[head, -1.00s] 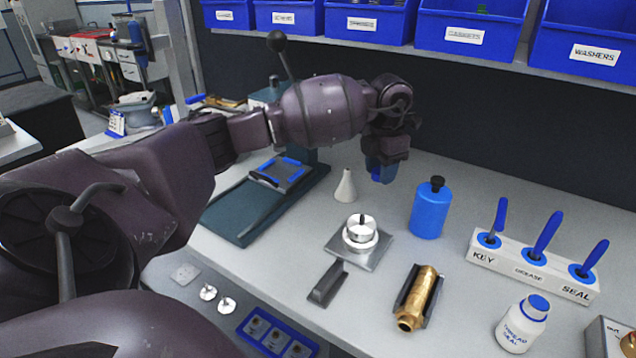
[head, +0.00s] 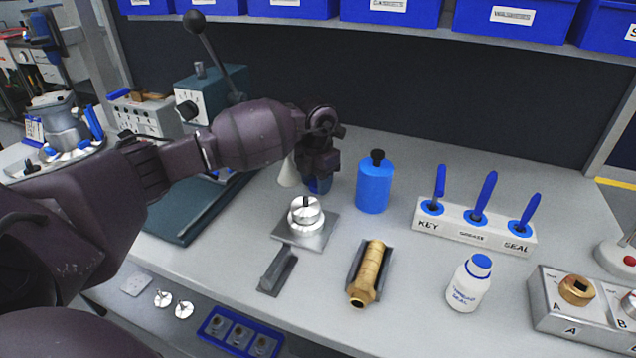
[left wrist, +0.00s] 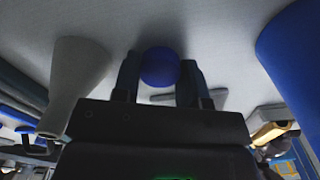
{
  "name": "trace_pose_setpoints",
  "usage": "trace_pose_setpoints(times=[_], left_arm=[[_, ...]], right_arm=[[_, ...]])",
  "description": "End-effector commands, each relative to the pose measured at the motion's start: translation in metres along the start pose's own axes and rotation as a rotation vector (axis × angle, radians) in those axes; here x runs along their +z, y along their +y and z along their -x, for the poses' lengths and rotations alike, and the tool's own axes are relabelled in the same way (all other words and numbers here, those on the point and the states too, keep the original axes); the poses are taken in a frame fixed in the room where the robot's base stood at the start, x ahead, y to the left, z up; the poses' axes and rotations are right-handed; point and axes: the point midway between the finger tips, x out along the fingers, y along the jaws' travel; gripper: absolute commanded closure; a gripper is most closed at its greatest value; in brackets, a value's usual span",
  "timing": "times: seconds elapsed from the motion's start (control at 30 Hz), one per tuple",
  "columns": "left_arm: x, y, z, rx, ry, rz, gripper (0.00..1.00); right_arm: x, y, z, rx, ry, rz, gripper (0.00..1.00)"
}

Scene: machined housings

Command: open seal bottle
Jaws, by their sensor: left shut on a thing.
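The seal bottle (head: 468,287) is white with a blue cap and stands upright at the front right in the head view. Its label reads THREAD SEAL. Its cap is on. My left gripper (head: 318,186) is behind the metal puck stand, left of the blue bottle, well away from the seal bottle. In the left wrist view, its two fingers are shut on a blue rounded thing (left wrist: 160,67). I cannot tell what this thing is; most of it is hidden. My right gripper is not in view.
The blue bottle (head: 374,188) and a white cone-shaped bottle (head: 288,172) flank the left gripper. A tool rack (head: 470,232) stands behind the seal bottle. A brass cylinder (head: 368,270) lies in a dark cradle to its left. A metal block (head: 560,310) stands right.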

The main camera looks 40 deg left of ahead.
Motion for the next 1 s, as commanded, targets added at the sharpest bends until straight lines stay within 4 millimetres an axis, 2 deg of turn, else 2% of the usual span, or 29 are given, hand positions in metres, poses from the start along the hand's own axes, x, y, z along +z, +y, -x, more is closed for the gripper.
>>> trace_pose_setpoints(times=[0.03,0.43,0.47,0.6,0.63,0.87,1.0], left_arm=[[0.0,-0.0001,-0.0049,0.0,0.001,0.0,0.89],[0.0003,0.0,-0.007,0.0,-0.002,0.0,0.89],[0.0004,0.0,-0.0071,0.0,-0.002,0.0,0.59],[0.0004,0.0,-0.0065,0.0,-0.003,0.0,0.38],[0.0004,0.0,-0.0065,0.0,-0.003,0.0,0.35],[0.0004,-0.0001,-0.0062,0.0,-0.002,0.0,0.35],[0.0006,0.0,0.0008,0.001,-0.004,-0.001,0.35]], right_arm=[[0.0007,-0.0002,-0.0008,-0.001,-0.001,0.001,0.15],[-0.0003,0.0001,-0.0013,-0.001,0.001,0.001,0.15],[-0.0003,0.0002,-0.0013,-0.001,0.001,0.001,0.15],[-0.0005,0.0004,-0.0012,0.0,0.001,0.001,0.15],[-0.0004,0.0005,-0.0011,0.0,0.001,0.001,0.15],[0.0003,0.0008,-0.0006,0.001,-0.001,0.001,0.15],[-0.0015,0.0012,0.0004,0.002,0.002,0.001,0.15]])
